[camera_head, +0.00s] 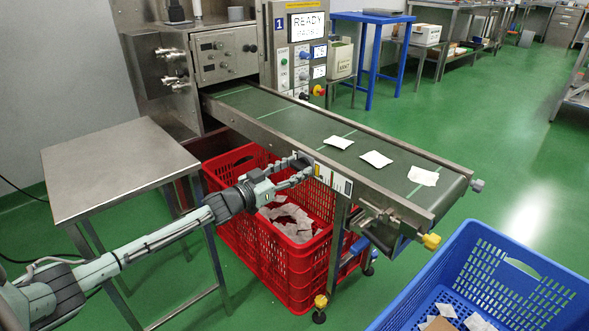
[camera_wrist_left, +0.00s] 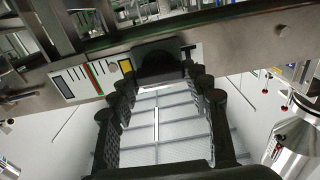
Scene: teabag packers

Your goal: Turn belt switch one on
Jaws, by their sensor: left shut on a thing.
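My left gripper (camera_head: 303,168) reaches in from the left to the near side rail of the conveyor (camera_head: 275,132). In the left wrist view its fingertips (camera_wrist_left: 160,80) are closed around a black switch knob (camera_wrist_left: 160,63) on the rail, beside a striped label plate (camera_wrist_left: 84,81). I take this knob for belt switch one. The gripper partly hides the knob in the head view, and I cannot tell which way it is turned. The label plate (camera_head: 333,178) shows just right of the fingertips. My right gripper is not in view.
Several white packets, one here (camera_head: 376,159), lie on the green belt. A red crate (camera_head: 285,262) with packets stands below my gripper. A blue crate (camera_head: 497,265) is at the lower right. A steel table (camera_head: 115,165) stands left. A control panel (camera_head: 300,52) reads "READY".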

